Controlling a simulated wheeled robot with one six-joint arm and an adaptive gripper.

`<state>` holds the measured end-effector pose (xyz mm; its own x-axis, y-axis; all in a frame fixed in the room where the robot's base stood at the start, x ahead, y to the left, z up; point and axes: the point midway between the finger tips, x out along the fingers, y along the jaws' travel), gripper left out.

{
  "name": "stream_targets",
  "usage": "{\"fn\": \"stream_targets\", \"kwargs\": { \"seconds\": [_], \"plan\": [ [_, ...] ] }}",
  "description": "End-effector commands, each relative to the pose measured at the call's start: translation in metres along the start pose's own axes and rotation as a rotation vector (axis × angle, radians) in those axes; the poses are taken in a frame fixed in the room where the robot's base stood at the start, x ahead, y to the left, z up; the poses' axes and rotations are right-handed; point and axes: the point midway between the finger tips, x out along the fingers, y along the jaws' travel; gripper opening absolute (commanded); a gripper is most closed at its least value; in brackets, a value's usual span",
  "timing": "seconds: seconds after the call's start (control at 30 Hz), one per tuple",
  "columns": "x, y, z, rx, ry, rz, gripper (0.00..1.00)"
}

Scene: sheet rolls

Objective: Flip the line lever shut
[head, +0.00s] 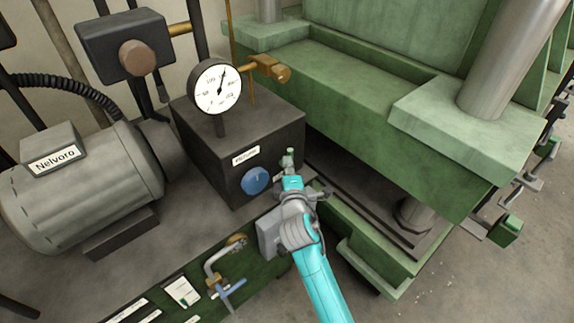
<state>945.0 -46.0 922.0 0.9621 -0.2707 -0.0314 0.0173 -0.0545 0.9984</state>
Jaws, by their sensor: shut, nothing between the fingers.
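My gripper (291,181) is at the end of my teal arm, in the middle of the head view. It is shut and empty, low beside the front right edge of the dark box (215,152). A small upright grey-green piece (289,157) shows right at the gripper's far end. It may be the line lever, but it is too small and too close to the gripper to tell. I cannot tell whether the two touch.
A blue knob (256,181) is on the box's front, with a round gauge (217,87) above. A grey motor (80,183) stands left. A green press (370,95) rises right. A clamp (222,262) lies on the green tray (262,287) in front.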

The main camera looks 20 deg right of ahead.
Motion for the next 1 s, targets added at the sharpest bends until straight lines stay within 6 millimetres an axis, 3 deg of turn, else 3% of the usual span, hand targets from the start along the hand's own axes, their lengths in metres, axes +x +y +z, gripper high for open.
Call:
{"fn": "stream_targets", "kwargs": {
  "seconds": [0.57, 1.0],
  "plan": [
    [0.005, 0.004, 0.007, 0.111, -0.001, -0.073, 0.00],
    [0.019, 0.009, 0.029, 0.418, -0.002, -0.277, 0.00]
  ]
}}
